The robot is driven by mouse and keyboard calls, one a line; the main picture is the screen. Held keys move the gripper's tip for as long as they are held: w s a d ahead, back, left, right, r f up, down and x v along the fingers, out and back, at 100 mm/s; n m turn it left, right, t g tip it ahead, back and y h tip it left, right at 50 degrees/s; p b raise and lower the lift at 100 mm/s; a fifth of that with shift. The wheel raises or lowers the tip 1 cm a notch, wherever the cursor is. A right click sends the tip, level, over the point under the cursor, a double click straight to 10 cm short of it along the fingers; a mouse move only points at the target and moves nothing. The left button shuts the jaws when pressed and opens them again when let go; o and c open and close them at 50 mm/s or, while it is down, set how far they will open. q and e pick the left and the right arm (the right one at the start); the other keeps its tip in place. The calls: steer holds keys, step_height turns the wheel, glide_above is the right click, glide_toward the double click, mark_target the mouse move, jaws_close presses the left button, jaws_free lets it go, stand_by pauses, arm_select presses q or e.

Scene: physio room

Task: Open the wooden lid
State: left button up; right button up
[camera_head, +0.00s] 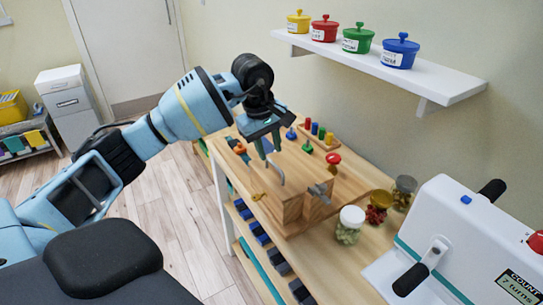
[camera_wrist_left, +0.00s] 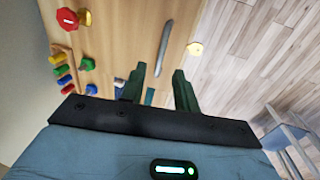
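The wooden lid (camera_head: 262,178) is the flat top of a wooden box (camera_head: 292,213) on the bench; it looks closed. A thin grey metal handle (camera_head: 276,172) rises from the lid. In the left wrist view the handle (camera_wrist_left: 164,48) lies as a grey bar on the pale wood (camera_wrist_left: 125,45). My left gripper (camera_head: 267,148) is just above the lid, near the handle. It also shows in the left wrist view (camera_wrist_left: 160,78), with its two green fingers apart and nothing clearly held between them. Whether it touches the handle cannot be told. My right gripper is not in view.
A red knob (camera_head: 333,159), a grey latch (camera_head: 320,191) and coloured pegs (camera_head: 315,129) are around the box. Jars (camera_head: 350,224) and a white crank machine (camera_head: 455,240) stand to the right. A wall shelf (camera_head: 400,73) holds coloured pots.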

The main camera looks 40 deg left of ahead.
mark_target(273, 163)
arm_select(q)
steer(key=shift+w+d+f, duration=0.1)
steer(key=shift+w+f, duration=0.05)
steer(key=shift+f, duration=0.7)
steer(key=shift+w+d+f, duration=0.1)
steer(key=shift+w+f, duration=0.05)
steer(key=shift+f, duration=0.7)
jaws_close()
